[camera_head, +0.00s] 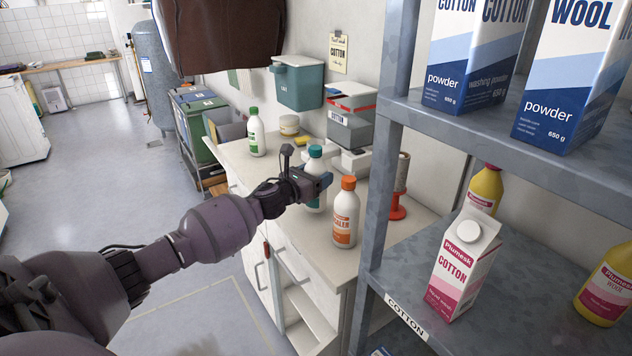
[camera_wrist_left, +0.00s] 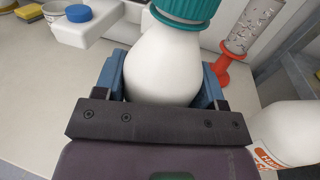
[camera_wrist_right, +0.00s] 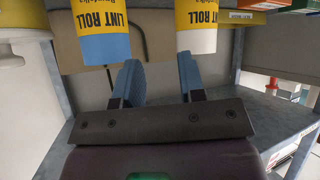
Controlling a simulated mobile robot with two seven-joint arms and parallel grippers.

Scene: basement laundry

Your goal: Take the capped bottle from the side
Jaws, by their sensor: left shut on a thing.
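A white bottle with a teal cap (camera_head: 315,153) stands upright on the counter. My left gripper (camera_head: 321,182) reaches it from the side and is shut around its body. In the left wrist view the bottle's white shoulder and body (camera_wrist_left: 163,68) sit between the two blue fingers, with the cap above them; its lower part is hidden. A white bottle with an orange cap (camera_head: 345,218) stands close on the right. A white bottle with a green cap (camera_head: 256,136) stands farther back. My right gripper (camera_wrist_right: 160,75) is open and empty, facing two lint rolls.
The counter (camera_head: 288,220) has free room left of the held bottle. A grey shelf (camera_head: 540,270) with a Cotton carton (camera_head: 462,268) and yellow bottles stands at the right. An orange-based holder (camera_head: 398,208) is behind the orange-capped bottle.

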